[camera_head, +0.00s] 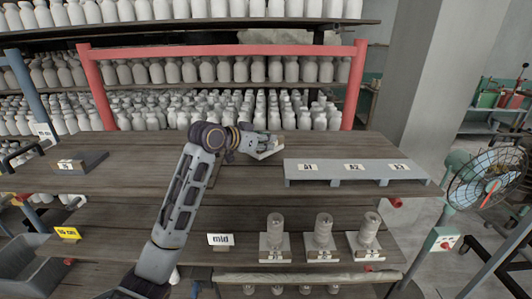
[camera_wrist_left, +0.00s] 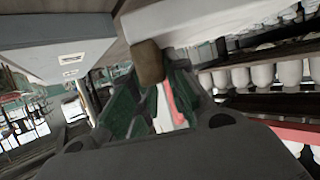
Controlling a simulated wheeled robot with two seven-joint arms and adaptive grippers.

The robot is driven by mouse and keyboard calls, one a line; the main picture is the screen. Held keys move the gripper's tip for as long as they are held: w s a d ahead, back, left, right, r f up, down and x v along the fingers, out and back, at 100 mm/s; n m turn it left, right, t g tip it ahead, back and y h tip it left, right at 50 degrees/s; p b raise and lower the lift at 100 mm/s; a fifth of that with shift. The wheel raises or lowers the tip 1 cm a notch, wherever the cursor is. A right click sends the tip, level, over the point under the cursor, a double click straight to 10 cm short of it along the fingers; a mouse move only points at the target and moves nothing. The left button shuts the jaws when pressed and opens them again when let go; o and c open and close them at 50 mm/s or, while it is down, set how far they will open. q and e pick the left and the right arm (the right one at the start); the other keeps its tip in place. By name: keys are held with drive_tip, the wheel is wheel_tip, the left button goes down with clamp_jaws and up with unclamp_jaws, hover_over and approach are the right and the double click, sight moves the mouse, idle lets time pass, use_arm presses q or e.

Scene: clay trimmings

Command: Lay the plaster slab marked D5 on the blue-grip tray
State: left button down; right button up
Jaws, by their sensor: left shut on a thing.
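My left gripper (camera_head: 270,143) is above the upper wooden shelf, left of the blue-grey rack. In the left wrist view its green-padded fingers (camera_wrist_left: 155,95) are shut on a brown knob-like piece (camera_wrist_left: 148,62) against a white slab (camera_wrist_left: 185,18). The slab's pale edge (camera_head: 268,153) shows under the gripper in the head view. No marking on it is readable, so I cannot tell whether it is D5. A flat dark grey-blue piece with a white label (camera_head: 80,163) lies at the shelf's left. I cannot make out a blue-grip tray for certain. My right gripper is not in view.
The blue-grey rack (camera_head: 312,177) bears labels A1, A2 and A3. Three pale slabs with cylindrical pieces (camera_head: 323,230) stand on the lower shelf, right of a "mid" sign (camera_head: 220,240). A red frame (camera_head: 358,85) rises behind. A fan (camera_head: 487,172) stands at right.

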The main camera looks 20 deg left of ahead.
sight(263, 152)
use_arm(q)
drive_tip(key=shift+f+p, duration=0.4)
drive_tip(key=shift+f, duration=1.6)
drive_tip(key=shift+f, duration=0.15)
drive_tip(key=c, duration=1.4)
unclamp_jaws()
drive_tip(key=b+v, duration=0.3)
drive_tip(key=v, duration=0.7)
drive_tip(key=shift+s+a, duration=0.2)
drive_tip(key=shift+s, duration=0.1)
drive_tip(key=shift+s+a+r, duration=0.25)
drive_tip(key=shift+s+r, duration=0.15)
drive_tip(key=shift+s, duration=0.15)
drive_tip(key=shift+o, duration=0.4)
